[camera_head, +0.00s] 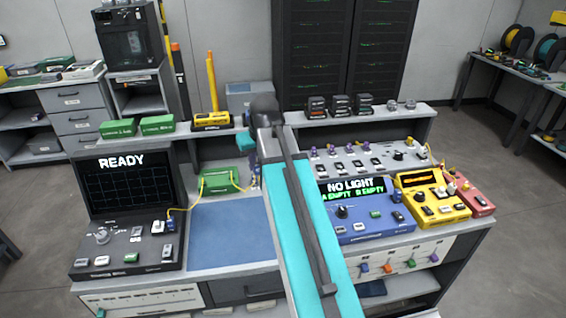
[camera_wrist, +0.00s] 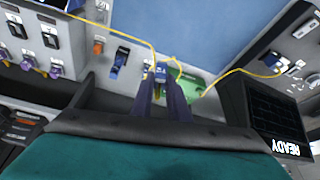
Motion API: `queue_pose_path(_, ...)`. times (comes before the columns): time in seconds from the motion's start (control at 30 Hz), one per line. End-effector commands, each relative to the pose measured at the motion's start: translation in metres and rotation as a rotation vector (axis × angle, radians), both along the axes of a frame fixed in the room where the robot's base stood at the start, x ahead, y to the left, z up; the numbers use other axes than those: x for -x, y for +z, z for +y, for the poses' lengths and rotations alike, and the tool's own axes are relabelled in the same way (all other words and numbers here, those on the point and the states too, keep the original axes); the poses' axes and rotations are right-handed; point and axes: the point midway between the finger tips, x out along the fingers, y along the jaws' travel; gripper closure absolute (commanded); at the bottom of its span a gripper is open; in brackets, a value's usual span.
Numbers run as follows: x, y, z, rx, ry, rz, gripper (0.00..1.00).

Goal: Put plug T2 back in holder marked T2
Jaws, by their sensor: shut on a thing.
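My gripper (camera_wrist: 159,84) is shut on a small blue and pale plug (camera_wrist: 161,71), with a yellow cable at it. I take this plug for T2, but no mark on it is legible. A pale panel beside it carries a blue piece (camera_wrist: 120,62) and an orange piece (camera_wrist: 98,47), apart from my gripper. I cannot read which holder is marked T2. A green box (camera_wrist: 180,82) lies just behind the fingertips in the wrist view; it also shows in the head view (camera_head: 218,181). My arm hides the fingers and the plug in the head view.
A blue mat (camera_head: 230,232) lies bare left of my arm. The READY console (camera_head: 125,235) stands at the left. The NO LIGHT unit (camera_head: 365,220) and a yellow unit (camera_head: 428,196) stand at the right. Purple plugs (camera_head: 346,148) line the back panel. A yellow cable (camera_wrist: 236,71) crosses the bench.

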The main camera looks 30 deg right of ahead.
Motion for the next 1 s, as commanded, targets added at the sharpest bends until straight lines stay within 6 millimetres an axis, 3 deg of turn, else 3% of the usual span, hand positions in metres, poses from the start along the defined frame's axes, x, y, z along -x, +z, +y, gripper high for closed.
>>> queue_pose_path(0.4,-0.024,0.016,0.123,0.001,0.089,-0.007,1.00)
queue_pose_path(0.6,-0.026,0.022,0.172,0.000,0.122,-0.010,1.00)
queue_pose_path(0.8,-0.026,0.025,0.195,0.000,0.135,-0.011,1.00)
queue_pose_path(1.0,-0.026,0.025,0.198,0.000,0.138,-0.011,1.00)
